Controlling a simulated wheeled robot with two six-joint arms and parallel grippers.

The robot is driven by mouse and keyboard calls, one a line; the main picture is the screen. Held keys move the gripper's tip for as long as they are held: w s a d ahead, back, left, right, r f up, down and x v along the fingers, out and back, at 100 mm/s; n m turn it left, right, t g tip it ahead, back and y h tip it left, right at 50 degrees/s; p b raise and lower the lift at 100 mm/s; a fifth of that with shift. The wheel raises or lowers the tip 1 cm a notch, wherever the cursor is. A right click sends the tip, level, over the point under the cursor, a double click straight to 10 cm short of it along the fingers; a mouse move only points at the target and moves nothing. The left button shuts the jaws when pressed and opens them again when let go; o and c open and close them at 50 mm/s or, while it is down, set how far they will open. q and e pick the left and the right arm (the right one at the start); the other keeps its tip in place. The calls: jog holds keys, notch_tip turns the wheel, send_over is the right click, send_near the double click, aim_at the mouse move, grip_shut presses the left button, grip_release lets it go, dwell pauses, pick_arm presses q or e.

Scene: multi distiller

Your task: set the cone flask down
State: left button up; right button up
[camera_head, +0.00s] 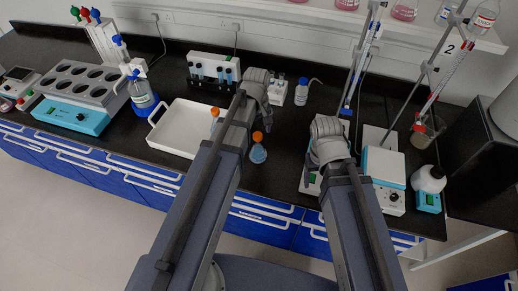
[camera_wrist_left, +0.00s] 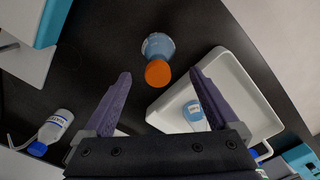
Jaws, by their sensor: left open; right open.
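A cone flask with blue contents and an orange cap (camera_head: 258,153) stands on the black bench, just right of the white tray (camera_head: 165,144).
A tube rack (camera_head: 212,70) and a wash bottle (camera_head: 301,92) stand at the back. A heating block (camera_head: 75,95) and a blue-based bottle (camera_head: 142,96) are on the left. A hotplate (camera_head: 384,168) and clamp stands are on the right. The bench front edge is close to the flask.

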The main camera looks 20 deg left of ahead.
aim_at(258, 144)
pick_arm(q)
jog(key=shift+f, duration=0.1)
pick_arm(e)
jog(key=shift+f, duration=0.1)
pick_arm(q)
jog(key=f+b, duration=0.7)
jog(key=b, duration=0.1)
jog(key=shift+w+f, duration=0.2)
jog(key=shift+f, duration=0.2)
pick_arm(e)
notch_tip(258, 144, down, 8)
jog(key=shift+r, duration=0.2)
pick_arm(q)
jog(key=shift+r, duration=0.1)
grip_shut()
